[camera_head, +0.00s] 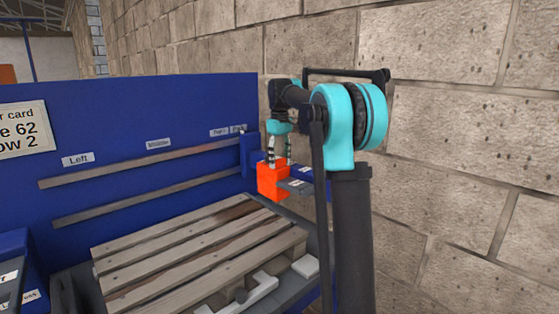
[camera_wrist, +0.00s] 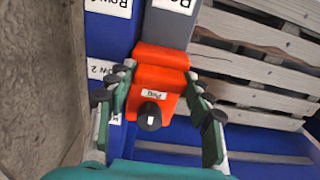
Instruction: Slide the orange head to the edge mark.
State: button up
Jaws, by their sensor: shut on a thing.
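The orange head (camera_head: 271,181) is a block at the right end of the blue back panel (camera_head: 150,110), beside a grey bar (camera_head: 297,187). My gripper (camera_head: 280,163) reaches down onto it from above. In the wrist view my gripper (camera_wrist: 160,88) has its fingers on both sides of the orange head (camera_wrist: 160,58), shut on it. A small white label and a black knob (camera_wrist: 149,117) show on the head. Labels on the panel read "Left" (camera_head: 78,159) and "Middle" (camera_head: 158,143). Two small labels at its right end (camera_head: 228,131) are too small to read surely.
Two horizontal rails (camera_head: 140,167) run along the panel. A wooden slatted pallet (camera_head: 185,250) lies below, with a white piece (camera_head: 250,295) near its front. A block wall (camera_head: 460,150) stands close on the right. A "Row 2" label (camera_wrist: 103,70) sits on blue at the wrist view's left.

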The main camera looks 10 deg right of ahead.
grip_shut()
jog(key=s+d, duration=0.9)
jog(key=s, duration=0.5)
jog(key=shift+s+d, duration=0.25)
jog(key=shift+d, duration=0.05)
jog(key=o, duration=1.1)
grip_release()
jog(key=shift+d, duration=0.1)
notch_tip(320, 180, up, 12)
